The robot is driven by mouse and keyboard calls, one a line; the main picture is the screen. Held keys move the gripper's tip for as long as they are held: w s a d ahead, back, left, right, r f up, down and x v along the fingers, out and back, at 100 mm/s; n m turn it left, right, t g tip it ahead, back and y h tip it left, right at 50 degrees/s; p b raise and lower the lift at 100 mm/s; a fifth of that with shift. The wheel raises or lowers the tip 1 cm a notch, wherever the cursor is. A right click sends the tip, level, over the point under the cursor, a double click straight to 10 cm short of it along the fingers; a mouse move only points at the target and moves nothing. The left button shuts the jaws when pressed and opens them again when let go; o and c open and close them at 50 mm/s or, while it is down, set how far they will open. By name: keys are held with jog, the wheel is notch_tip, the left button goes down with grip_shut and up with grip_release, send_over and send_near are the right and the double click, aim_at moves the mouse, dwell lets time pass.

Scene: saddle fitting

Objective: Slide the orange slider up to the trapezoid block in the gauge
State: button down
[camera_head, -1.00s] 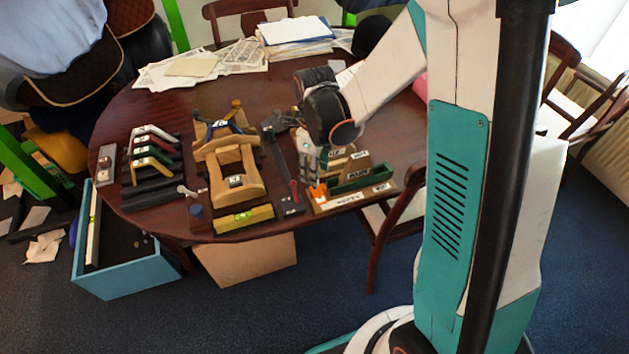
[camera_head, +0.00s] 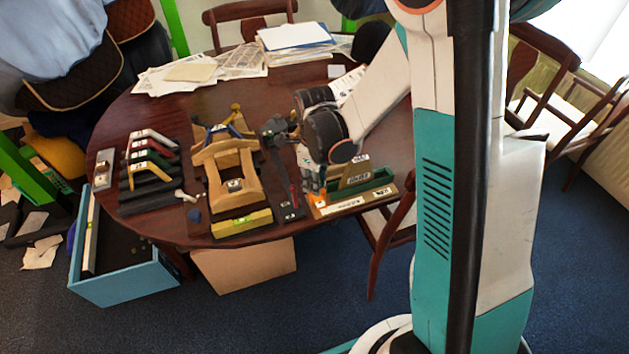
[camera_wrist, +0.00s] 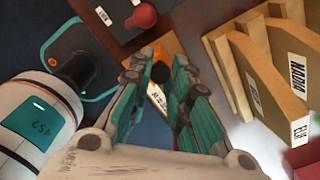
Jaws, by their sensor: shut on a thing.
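The orange slider (camera_wrist: 170,48) shows between my gripper's teal fingers in the wrist view. My gripper (camera_wrist: 158,70) is shut on it, and a dark round knob sits between the fingertips. In the head view only a little of the orange slider (camera_head: 318,198) shows, at the left end of the gauge (camera_head: 345,206). My gripper (camera_head: 312,182) is just above it, partly hidden by my wrist. I cannot tell which piece is the trapezoid block.
Tan wooden boards (camera_wrist: 250,75) with name labels stand right of my fingers in the wrist view. A dark strip with a red handle (camera_head: 292,190) lies left of the gauge. A wooden saddle stand (camera_head: 230,170) is further left. The table's front edge is close.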

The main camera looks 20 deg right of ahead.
jog(key=shift+d, duration=2.3)
jog(key=c, duration=1.5)
grip_release()
jog(key=shift+o, duration=0.2)
jog(key=shift+r, duration=0.1)
notch_tip(320, 180, up, 12)
jog(key=shift+c, duration=0.3)
